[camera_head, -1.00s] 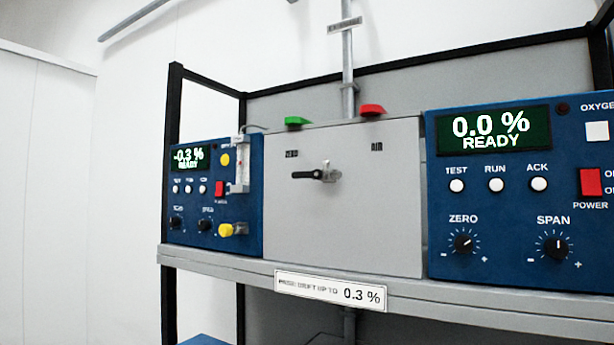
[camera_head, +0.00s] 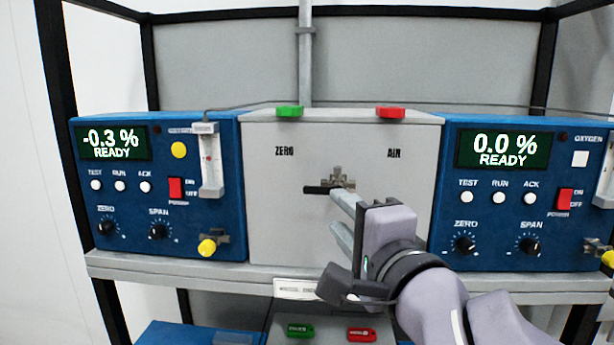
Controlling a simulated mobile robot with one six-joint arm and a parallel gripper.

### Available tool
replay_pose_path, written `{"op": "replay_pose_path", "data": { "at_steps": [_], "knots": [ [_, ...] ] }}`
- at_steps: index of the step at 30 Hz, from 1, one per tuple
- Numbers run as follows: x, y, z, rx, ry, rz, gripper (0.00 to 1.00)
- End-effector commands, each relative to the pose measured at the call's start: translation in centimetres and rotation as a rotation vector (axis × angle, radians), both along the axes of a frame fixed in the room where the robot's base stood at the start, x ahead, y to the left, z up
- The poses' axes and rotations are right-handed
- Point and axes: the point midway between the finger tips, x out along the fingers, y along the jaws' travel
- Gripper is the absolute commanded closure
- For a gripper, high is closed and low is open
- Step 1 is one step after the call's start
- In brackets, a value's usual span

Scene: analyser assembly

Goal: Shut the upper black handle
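The black handle (camera_head: 317,190) sits on a metal valve (camera_head: 338,180) in the middle of the grey panel (camera_head: 270,225). It lies level and points left, on the side of the ZERO label. My gripper (camera_head: 338,212) is just below and right of the handle, with its two pale fingers apart, one above the other. The upper fingertip overlaps the valve's lower right in the picture; I cannot tell whether it touches. Nothing shows between the fingers. My gripper hides part of the panel's lower right. No second black handle can be made out.
Blue analysers stand left (camera_head: 215,238) and right (camera_head: 500,215) of the panel, with knobs, buttons and yellow-capped fittings. Green (camera_head: 289,112) and red (camera_head: 391,113) tags top the panel. The grey shelf edge (camera_head: 180,268) runs below, with green and red tags lower down.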

Motion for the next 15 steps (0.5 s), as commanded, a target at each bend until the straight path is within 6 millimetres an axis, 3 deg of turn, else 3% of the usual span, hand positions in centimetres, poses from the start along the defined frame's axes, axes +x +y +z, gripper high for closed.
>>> {"op": "replay_pose_path", "data": {
  "at_steps": [1, 9, 15],
  "knots": [
    [1.2, 0.5, -1.0, 0.000, 0.003, 0.002, 0.64],
    [8.7, 3.2, -0.7, 0.000, 0.004, -0.002, 0.64],
    [12.6, 4.6, -0.4, -0.001, 0.002, -0.003, 0.64]
  ]
}}
